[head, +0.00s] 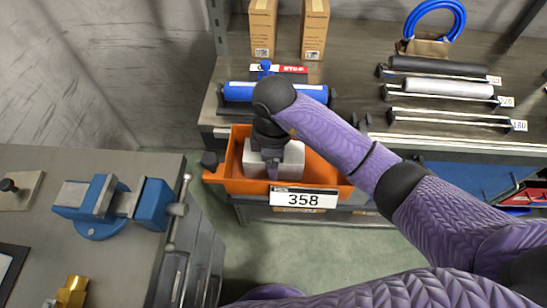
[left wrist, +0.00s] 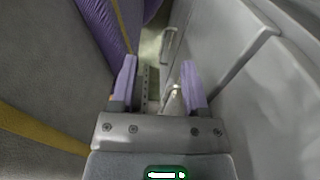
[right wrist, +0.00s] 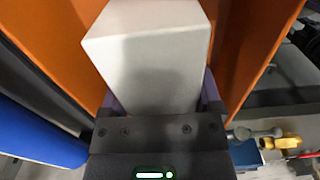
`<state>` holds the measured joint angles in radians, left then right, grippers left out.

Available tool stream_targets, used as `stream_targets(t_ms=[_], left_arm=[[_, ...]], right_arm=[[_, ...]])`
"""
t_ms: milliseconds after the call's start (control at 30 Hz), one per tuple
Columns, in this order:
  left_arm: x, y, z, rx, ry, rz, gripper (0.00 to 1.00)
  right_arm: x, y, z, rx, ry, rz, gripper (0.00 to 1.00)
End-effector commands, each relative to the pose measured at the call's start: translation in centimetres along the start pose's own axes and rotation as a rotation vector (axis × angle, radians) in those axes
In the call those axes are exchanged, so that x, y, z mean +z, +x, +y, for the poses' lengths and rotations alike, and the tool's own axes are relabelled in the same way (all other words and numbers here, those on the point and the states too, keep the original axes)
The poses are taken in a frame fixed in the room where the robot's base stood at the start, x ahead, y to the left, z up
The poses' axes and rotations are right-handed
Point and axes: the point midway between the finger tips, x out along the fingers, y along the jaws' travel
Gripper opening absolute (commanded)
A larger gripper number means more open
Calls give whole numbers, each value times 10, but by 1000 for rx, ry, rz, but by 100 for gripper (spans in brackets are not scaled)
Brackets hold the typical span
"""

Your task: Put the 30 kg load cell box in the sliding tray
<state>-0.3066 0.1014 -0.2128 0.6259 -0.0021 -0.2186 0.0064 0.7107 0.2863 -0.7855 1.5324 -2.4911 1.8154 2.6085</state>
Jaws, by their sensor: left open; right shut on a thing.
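A pale grey-white box (head: 290,160) is inside the orange sliding tray (head: 320,172), which carries a label reading 358. I cannot read any load marking on the box. My right gripper (head: 272,165) reaches down into the tray and is shut on the box. In the right wrist view the box (right wrist: 150,55) stands between the fingers, with orange tray walls (right wrist: 55,35) on both sides. Whether the box touches the tray floor is hidden. My left gripper (left wrist: 158,85) is open and empty, beside grey panels; it is not in the head view.
A shelf behind the tray holds a blue roll (head: 240,91), two cardboard boxes (head: 263,28) and several rollers on stands (head: 440,88). A bench at left carries a blue vise (head: 100,205) and a brass fitting (head: 72,291). Green floor (head: 265,240) lies open between.

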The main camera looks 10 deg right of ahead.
Motion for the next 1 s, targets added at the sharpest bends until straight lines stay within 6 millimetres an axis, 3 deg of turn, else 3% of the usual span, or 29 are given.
stream_targets(t_ms=[233,267,333,633,1000], left_arm=[[0,-1,-2,-2,2,0,59],[1,0,-2,-2,2,0,59],[0,-1,-2,-2,2,0,59],[0,-5,-2,-3,2,1,59],[-5,-39,-4,-8,5,10,59]], right_arm=[[0,0,0,1,0,-1,0],[0,1,0,0,0,-1,84],[0,0,0,0,0,-1,99],[0,-9,0,2,0,0,100],[0,-106,1,4,-1,2,100]])
